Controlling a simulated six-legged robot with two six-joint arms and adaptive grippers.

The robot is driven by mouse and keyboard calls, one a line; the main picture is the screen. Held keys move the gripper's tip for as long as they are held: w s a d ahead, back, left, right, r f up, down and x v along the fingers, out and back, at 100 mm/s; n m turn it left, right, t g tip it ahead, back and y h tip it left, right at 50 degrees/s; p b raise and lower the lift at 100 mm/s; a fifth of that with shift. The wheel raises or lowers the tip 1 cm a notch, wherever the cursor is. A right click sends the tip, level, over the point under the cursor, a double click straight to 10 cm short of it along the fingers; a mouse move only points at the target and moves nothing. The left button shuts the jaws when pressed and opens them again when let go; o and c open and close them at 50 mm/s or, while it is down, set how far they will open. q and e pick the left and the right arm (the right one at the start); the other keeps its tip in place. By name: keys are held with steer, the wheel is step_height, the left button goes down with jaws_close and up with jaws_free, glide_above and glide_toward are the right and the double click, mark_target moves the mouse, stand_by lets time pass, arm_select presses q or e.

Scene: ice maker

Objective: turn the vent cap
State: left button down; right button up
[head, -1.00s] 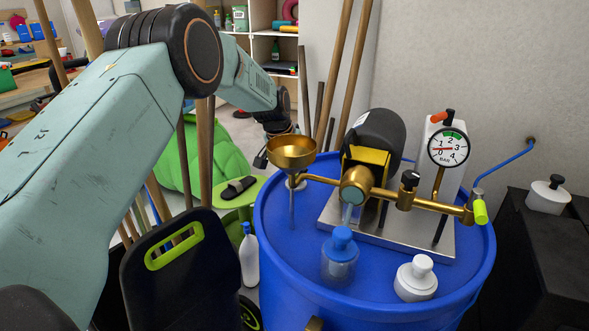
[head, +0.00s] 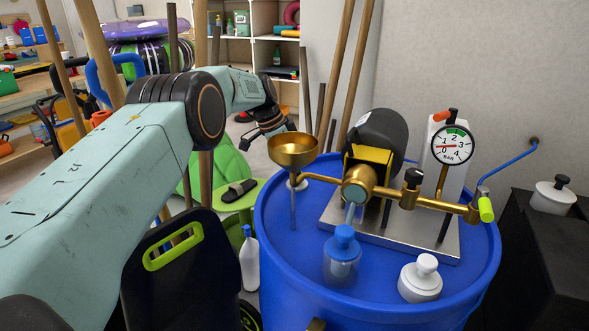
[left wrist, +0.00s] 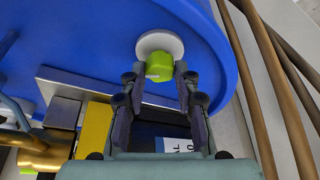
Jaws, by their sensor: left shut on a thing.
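The vent cap is a yellow-green knob (left wrist: 159,66) on a round white base (left wrist: 160,42), near the edge of the blue barrel's top. My left gripper (left wrist: 160,74) is shut on the cap, with one dark finger on each side of it. In the head view my left arm comes in from the left, and its dark wrist (head: 270,118) is behind the brass funnel (head: 292,150). The funnel hides the fingertips and the green cap there. My right gripper is in neither view.
The blue barrel (head: 285,262) carries a steel plate with a motor (head: 376,134), brass pipes and a pressure gauge (head: 452,144). A blue-capped jar (head: 343,262) and a white-knobbed jar (head: 420,280) stand at the front. Wooden poles (left wrist: 282,85) rise close beside the barrel.

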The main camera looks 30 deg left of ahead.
arm_select(q)
steer(key=shift+f+m, duration=0.1)
steer(key=shift+m, duration=0.3)
steer(key=c, duration=1)
jaws_free()
steer(key=shift+w+v, duration=0.2)
steer(key=shift+v, duration=3.85)
